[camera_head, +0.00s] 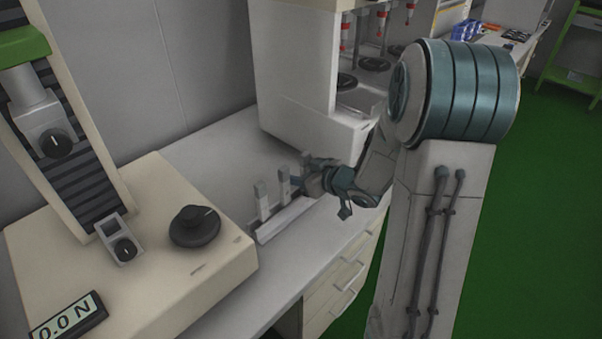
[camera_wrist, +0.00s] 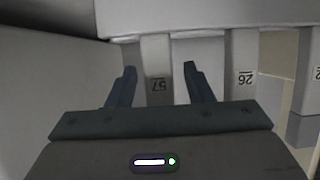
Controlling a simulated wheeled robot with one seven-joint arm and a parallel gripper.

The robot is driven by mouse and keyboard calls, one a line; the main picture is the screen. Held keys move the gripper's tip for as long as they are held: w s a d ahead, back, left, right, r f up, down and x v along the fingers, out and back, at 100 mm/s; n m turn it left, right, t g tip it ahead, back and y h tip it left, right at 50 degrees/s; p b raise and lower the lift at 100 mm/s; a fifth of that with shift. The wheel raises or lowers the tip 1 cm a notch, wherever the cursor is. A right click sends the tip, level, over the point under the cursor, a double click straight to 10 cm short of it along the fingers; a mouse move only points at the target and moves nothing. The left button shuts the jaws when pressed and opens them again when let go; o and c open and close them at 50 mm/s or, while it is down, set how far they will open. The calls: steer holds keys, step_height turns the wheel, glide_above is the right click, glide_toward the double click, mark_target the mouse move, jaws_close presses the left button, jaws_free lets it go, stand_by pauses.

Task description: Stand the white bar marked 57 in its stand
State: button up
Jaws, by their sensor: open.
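The white bar marked 57 (camera_wrist: 157,62) is between the spread fingers of my gripper (camera_wrist: 159,72) in the wrist view, closer to the left finger, with a gap on the right. Its number reads upside down. Its far end meets the pale stand (camera_wrist: 215,18); it looks upright there, but how deep it sits is hidden. In the head view my gripper (camera_head: 304,175) is at the far end of the long low stand (camera_head: 284,222), partly hiding the bar there. The bar marked 26 (camera_wrist: 244,70) stands beside it.
Two other upright bars, a middle one (camera_head: 283,184) and a near one (camera_head: 262,200), stand in the same stand. A cream testing machine (camera_head: 150,260) is at the left. A white dispensing machine (camera_head: 300,90) stands behind my gripper. The counter's front edge is close to the stand.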

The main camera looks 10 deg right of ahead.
steer(key=p+v, duration=0.3)
steer(key=v, duration=1)
steer(key=w+d+r+m+h+p, duration=0.1)
steer(key=d+r+m+h+p, duration=0.35)
steer(key=r+h, duration=0.4)
steer(key=s+a+r+m+g+p, duration=0.1)
steer(key=s+a+g, duration=0.3)
steer(key=s, duration=0.4)
steer(key=s+a+r+m+g+y+p, duration=0.1)
steer(key=s+a+r+g+p, duration=0.1)
steer(key=s+a, duration=0.4)
steer(key=s+r+g, duration=0.1)
steer(key=s+g, duration=0.1)
steer(key=shift+s+a+r, duration=0.25)
steer(key=shift+s+r, duration=0.1)
steer(key=shift+m, duration=0.25)
